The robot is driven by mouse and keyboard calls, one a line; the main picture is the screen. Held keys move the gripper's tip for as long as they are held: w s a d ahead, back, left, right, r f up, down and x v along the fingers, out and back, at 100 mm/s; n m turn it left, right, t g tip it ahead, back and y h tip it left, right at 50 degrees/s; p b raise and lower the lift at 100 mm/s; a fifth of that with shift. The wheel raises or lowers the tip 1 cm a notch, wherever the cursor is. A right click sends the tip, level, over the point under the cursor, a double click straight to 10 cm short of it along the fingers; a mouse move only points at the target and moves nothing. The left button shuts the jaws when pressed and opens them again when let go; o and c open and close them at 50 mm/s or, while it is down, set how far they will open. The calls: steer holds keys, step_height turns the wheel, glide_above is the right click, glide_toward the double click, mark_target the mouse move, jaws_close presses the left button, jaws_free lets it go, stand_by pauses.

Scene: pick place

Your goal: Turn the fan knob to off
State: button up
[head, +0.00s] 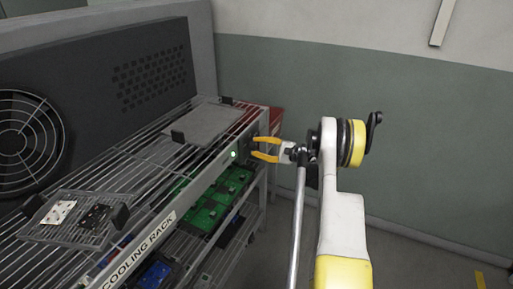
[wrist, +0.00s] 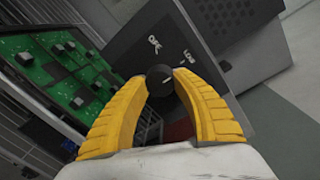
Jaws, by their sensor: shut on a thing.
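The fan knob (wrist: 160,79) is a small black round knob on a dark panel (wrist: 150,45) with white markings, seen in the wrist view. A short light pointer mark shows on its face. My gripper (wrist: 160,82) has its two yellow fingers closed on both sides of the knob. In the head view my gripper (head: 254,148) reaches the right end of the cooling rack (head: 150,222). The knob is hard to make out there. A green light (head: 234,154) glows on the rack's front rail, left of the fingers. The large fan (head: 28,130) stands at the far left.
Green circuit boards (head: 215,195) lie on the shelf below the rack top. A small tray (head: 75,219) with parts and a grey plate (head: 205,122) sit on the wire top. A red box (head: 275,121) stands behind the rack's end. The floor to the right is open.

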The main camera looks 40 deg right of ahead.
steer(key=n, duration=0.5)
steer(key=shift+r+n+h, duration=0.15)
steer(key=shift+n+h, duration=0.25)
steer(key=n, duration=0.5)
steer(key=shift+t+h, duration=0.3)
steer(key=shift+n, duration=0.3)
steer(key=o, duration=1.2)
steer(key=shift+s, duration=0.1)
steer(key=v, duration=1.2)
